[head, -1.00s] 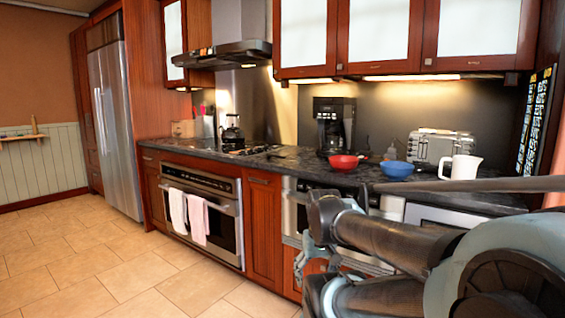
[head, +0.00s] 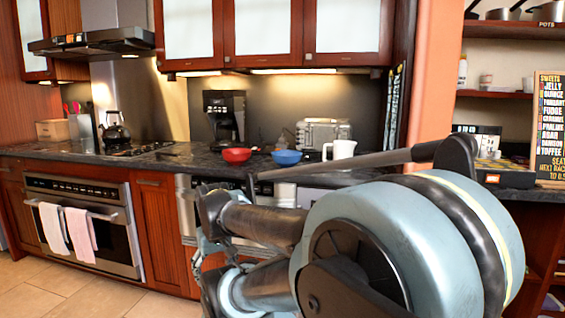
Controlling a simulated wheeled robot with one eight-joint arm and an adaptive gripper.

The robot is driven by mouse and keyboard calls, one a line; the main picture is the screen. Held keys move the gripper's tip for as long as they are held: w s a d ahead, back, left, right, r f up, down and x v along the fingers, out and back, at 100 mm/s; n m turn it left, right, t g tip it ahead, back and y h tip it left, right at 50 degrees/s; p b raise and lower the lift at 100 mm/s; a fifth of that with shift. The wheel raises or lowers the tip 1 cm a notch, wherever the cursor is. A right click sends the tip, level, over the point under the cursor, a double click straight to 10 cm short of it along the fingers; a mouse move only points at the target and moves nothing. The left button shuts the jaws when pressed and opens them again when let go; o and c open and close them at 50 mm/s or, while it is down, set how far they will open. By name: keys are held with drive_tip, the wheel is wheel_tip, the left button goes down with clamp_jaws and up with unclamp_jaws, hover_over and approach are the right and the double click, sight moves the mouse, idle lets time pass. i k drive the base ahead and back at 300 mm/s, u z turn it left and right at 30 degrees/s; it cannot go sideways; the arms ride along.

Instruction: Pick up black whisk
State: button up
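I cannot make out a black whisk in the head view. Red-handled utensils stand in a holder (head: 80,126) at the left of the counter, too small to tell whether a whisk is among them. My arm fills the lower right and middle and hides part of the counter front. I cannot pick out my gripper's fingertips in this view.
The dark counter (head: 180,155) holds a kettle (head: 115,130), coffee maker (head: 224,117), red bowl (head: 236,155), blue bowl (head: 286,158), toaster (head: 320,133) and white pitcher (head: 340,149). Towels (head: 80,232) hang on the oven (head: 119,223). Floor shows at lower left.

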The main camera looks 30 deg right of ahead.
sight(158, 154)
drive_tip(key=z, duration=0.1)
drive_tip(key=k, duration=0.5)
drive_tip(key=u, duration=0.55)
drive_tip(key=i, duration=1.9)
drive_tip(key=z, duration=0.7)
